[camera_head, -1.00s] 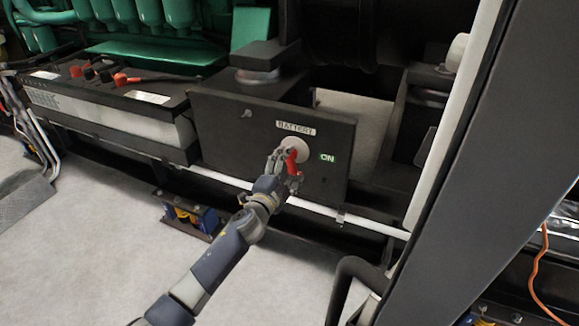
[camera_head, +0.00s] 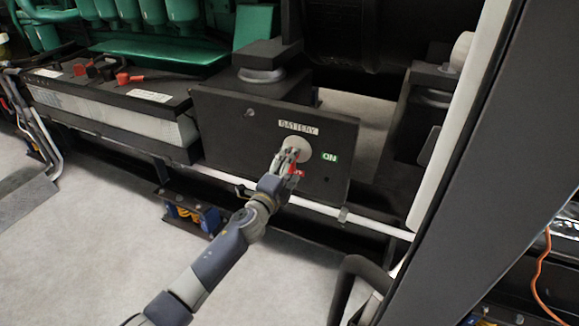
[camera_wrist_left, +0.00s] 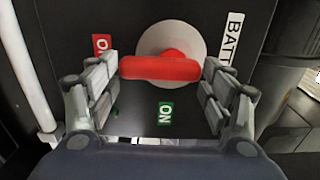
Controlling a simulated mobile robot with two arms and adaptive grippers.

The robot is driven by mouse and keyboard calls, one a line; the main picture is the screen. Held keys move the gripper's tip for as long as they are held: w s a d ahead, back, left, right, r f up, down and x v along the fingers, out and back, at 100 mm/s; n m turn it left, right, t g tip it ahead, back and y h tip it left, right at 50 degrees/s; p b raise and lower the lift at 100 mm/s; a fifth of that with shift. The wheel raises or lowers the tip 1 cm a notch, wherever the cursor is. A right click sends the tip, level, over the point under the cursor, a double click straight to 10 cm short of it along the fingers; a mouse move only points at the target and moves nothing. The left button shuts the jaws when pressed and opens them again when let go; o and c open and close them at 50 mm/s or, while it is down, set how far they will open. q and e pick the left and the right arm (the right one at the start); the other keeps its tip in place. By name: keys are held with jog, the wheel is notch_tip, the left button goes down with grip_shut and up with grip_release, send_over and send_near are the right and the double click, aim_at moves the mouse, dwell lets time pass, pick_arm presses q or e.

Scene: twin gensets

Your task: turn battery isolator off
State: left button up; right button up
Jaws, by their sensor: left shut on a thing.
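The battery isolator is a red handle (camera_wrist_left: 160,69) on a round pale disc (camera_head: 295,149), mounted on a black panel (camera_head: 240,122) under a BATTERY label (camera_head: 299,128). A green ON label (camera_head: 329,157) is to the right of the disc. In the left wrist view a red label (camera_wrist_left: 101,45), partly covered, sits beside a fingertip. My left gripper (camera_wrist_left: 160,72) is shut on the handle, with a finger at each end of it. In the head view the gripper (camera_head: 288,164) covers most of the handle. My right gripper is not in view.
A pale rail (camera_head: 375,226) runs below the panel. A battery box (camera_head: 110,104) with red and black parts on top stands left. A thick dark post (camera_head: 470,170) rises at right. The pale floor (camera_head: 90,270) at left is mostly clear.

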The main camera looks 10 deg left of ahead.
pick_arm(q)
jog(key=o, duration=1)
jog(key=shift+o, duration=0.2)
jog(key=s+a, duration=0.2)
jog(key=s, duration=0.9)
jog(key=shift+s+a, duration=0.15)
jog(key=shift+s, duration=0.25)
jog(key=shift+f, duration=0.1)
